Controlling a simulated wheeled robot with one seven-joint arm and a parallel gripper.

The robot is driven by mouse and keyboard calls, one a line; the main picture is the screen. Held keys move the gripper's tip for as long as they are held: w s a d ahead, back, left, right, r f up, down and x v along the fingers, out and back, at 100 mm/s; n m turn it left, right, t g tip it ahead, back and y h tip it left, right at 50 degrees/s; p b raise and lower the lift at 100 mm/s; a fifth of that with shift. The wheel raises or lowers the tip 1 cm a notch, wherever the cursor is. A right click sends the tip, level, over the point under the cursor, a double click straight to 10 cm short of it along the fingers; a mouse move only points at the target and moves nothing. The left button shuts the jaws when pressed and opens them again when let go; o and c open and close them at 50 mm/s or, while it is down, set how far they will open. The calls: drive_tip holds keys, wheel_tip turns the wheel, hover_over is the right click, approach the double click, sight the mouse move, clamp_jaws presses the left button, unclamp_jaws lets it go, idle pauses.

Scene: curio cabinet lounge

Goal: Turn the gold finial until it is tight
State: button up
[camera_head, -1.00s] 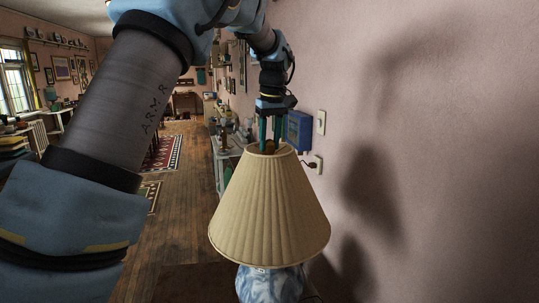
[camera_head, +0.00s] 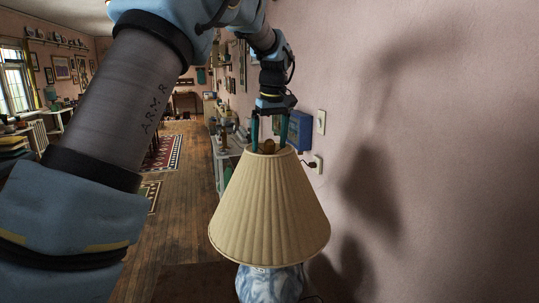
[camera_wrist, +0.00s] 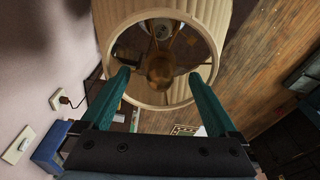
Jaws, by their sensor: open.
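The gold finial (camera_head: 269,146) stands at the top centre of the lamp's pleated cream shade (camera_head: 268,212). In the wrist view the finial (camera_wrist: 160,71) shows as a rounded brass knob inside the shade's top ring (camera_wrist: 205,35). My gripper (camera_head: 268,147) points down over the shade's top opening. Its two teal fingers are spread wide, one on each side of the finial, with gaps between them and it. In the wrist view my gripper (camera_wrist: 162,76) is open and empty. The lamp's blue and white base (camera_head: 268,284) is partly hidden below the shade.
A pink wall with a switch plate (camera_head: 320,122), a blue box (camera_head: 298,131) and a plugged-in socket (camera_head: 316,164) is close on the right. A side table with objects (camera_head: 228,150) stands behind the lamp. Open wooden floor (camera_head: 190,215) lies to the left.

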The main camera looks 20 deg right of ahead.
wheel_tip(320, 180, up, 11)
drive_tip(key=s+b, duration=0.1)
drive_tip(key=b, duration=0.1)
drive_tip(key=shift+s+f+b, duration=0.15)
drive_tip(key=shift+s+b, duration=0.15)
idle(0.5)
drive_tip(key=w+a+f, duration=0.1)
drive_tip(key=a+f, duration=0.6)
drive_tip(key=a, duration=0.3)
drive_tip(key=w+a+f, duration=0.1)
drive_tip(key=a+f, duration=0.6)
drive_tip(key=a, duration=0.4)
drive_tip(key=s+a+f+m+b, duration=0.1)
drive_tip(key=s+a+f+b, duration=0.1)
drive_tip(key=s+a+f, duration=1.3)
drive_tip(key=shift+s+a+f+m+b, duration=0.25)
drive_tip(key=shift+s+f+m+b, duration=0.2)
drive_tip(key=shift+s, duration=0.4)
drive_tip(key=shift+o, duration=0.2)
drive_tip(key=shift+s+f, duration=0.1)
drive_tip(key=shift+s, duration=0.15)
